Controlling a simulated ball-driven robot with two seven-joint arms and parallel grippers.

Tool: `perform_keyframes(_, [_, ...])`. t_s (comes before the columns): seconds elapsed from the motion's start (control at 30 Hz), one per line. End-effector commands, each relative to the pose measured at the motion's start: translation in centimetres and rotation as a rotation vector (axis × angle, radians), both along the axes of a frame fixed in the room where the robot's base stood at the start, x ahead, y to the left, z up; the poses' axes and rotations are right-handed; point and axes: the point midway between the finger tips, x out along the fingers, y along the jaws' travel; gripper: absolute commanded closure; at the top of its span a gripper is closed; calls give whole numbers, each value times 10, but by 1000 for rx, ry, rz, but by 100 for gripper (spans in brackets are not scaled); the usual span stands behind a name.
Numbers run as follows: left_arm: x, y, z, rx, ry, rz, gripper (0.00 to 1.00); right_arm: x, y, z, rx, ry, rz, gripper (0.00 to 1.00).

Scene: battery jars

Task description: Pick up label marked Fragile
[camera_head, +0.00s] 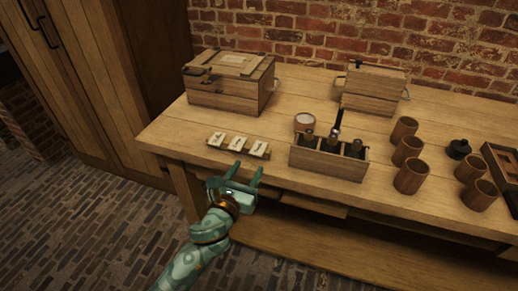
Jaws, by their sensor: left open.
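Three small pale labels lie in a row on a wooden strip (227,152) near the table's front left edge. They are the left label (217,138), the middle label (237,143) and the right label (258,149). Each bears a dark mark, too small to read, so I cannot tell which says Fragile. My left gripper (246,172) is open and empty. It is in front of the table edge, just below the middle and right labels in the picture, apart from them. My right gripper is not in view.
A wooden box (232,82) stands behind the labels. A wooden carrier (328,162) with dark bottles is to their right, with a small round jar (304,122) behind it. A second box (371,88), several brown cups (408,150) and a black lidded item (458,149) stand further right.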

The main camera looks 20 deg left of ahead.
Motion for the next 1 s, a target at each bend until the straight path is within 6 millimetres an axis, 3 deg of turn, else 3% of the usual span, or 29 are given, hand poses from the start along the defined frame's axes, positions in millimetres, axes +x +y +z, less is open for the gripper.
perform_keyframes(0.23, [39, -1, -2, 0, 1, 0, 53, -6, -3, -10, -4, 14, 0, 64])
perform_keyframes(0.53, [45, -2, 0, 0, 0, 0, 53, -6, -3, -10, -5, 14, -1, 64])
perform_keyframes(0.63, [45, -2, 0, 0, 0, 0, 81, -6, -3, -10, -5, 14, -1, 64])
perform_keyframes(0.67, [45, -2, 0, -1, 0, 0, 86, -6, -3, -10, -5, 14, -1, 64])
perform_keyframes(1.0, [45, -2, 1, -1, 0, 0, 86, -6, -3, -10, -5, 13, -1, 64])
